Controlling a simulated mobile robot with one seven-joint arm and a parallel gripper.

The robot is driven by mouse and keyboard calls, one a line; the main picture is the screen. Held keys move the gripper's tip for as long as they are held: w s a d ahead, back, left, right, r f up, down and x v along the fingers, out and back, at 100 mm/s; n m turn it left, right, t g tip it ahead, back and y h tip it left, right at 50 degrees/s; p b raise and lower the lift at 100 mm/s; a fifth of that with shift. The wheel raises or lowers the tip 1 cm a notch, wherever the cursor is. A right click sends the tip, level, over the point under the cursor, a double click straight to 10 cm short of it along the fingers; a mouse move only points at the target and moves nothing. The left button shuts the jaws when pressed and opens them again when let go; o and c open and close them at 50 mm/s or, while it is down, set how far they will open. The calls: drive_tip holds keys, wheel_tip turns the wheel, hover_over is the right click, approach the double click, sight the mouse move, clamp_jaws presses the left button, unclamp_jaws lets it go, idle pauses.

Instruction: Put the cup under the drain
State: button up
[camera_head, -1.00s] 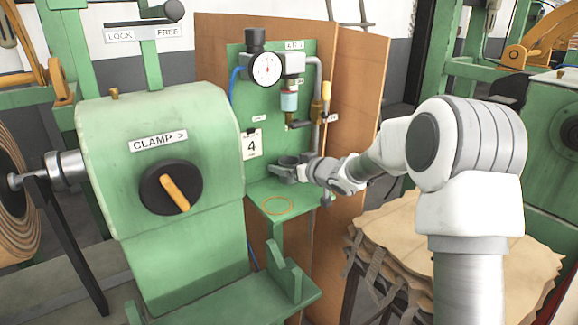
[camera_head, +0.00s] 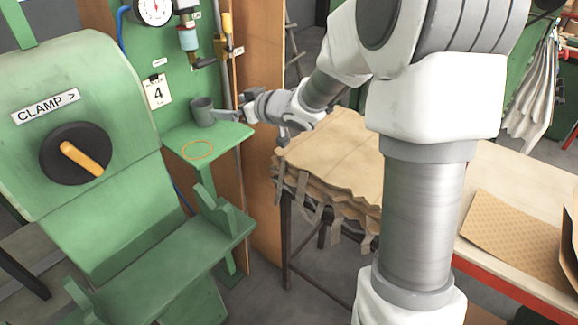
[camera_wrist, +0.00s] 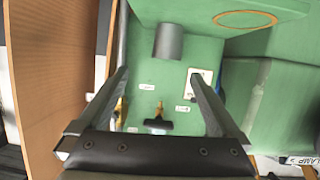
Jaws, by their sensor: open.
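The grey cup (camera_head: 202,112) stands upright at the back of the small green shelf (camera_head: 226,133), against the panel. My gripper (camera_head: 238,113) is to the right of the cup. In the wrist view the cup (camera_wrist: 168,42) shows beyond the fingertips, apart from them. My gripper (camera_wrist: 160,76) is open, with nothing between its fingers.
A yellow ring marking (camera_head: 198,150) lies on the shelf in front of the cup, with nothing on it. A brown board (camera_head: 262,190) stands right of the shelf. The green clamp housing (camera_head: 80,130) stands left.

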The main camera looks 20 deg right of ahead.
drive_tip(key=s+d+r+m+g+h, duration=0.1)
drive_tip(key=s+d+r+m+h, duration=0.15)
drive_tip(key=s+d+h, duration=0.35)
drive_tip(key=s+d+r+m+h, duration=0.2)
drive_tip(key=s+d+r+h, duration=0.15)
drive_tip(key=s, duration=0.45)
drive_tip(key=s+a+f+m+g+y, duration=0.1)
drive_tip(key=s+a+f+g, duration=0.15)
drive_tip(key=s, duration=0.85)
drive_tip(key=s+a+f+m+g+y, duration=0.1)
drive_tip(key=s+g+y, duration=0.15)
drive_tip(key=s, duration=0.85)
wheel_tip(320, 180, up, 13)
drive_tip(key=h+p, duration=0.1)
drive_tip(key=p, duration=1.1)
drive_tip(key=shift+w+d+g+p, duration=0.15)
drive_tip(key=shift+d+g+p, duration=0.15)
drive_tip(key=shift+p, duration=0.1)
